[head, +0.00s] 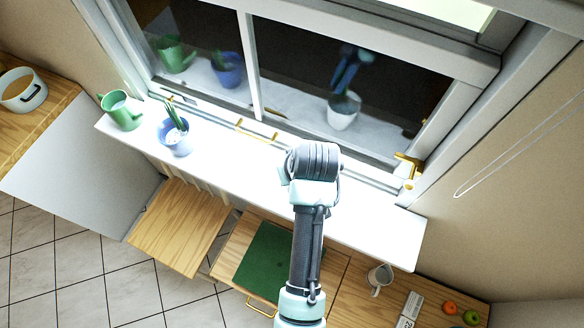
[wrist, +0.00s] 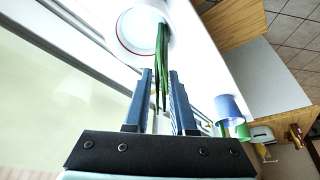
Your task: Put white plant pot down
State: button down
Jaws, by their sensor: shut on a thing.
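The white plant pot (wrist: 128,38) with long green leaves (wrist: 161,50) is at the top of the wrist view, its open rim facing the camera. My gripper (wrist: 160,74) is shut on the plant, with the leaves running between its two dark blue fingers. In the head view my arm's end hides the fingers and the pot, over the bright white windowsill (head: 375,235). The window glass mirrors the pot and arm. I cannot tell whether the pot touches the sill.
A blue pot with a plant (head: 177,140) and a green watering can (head: 122,112) stand on the sill's left part. The window (head: 255,70) borders its back. A small jug (head: 380,276) and fruit (head: 471,318) lie below right. The sill's right end is clear.

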jog(key=shift+w+f, duration=0.1)
jog(key=c, duration=1.2)
grip_release()
jog(key=shift+f, duration=0.2)
jog(key=o, duration=0.5)
jog(key=shift+r, duration=0.1)
jog(key=shift+c, duration=0.2)
jog(key=shift+r, duration=0.15)
jog(key=b+v, duration=0.2)
jog(key=v, duration=1)
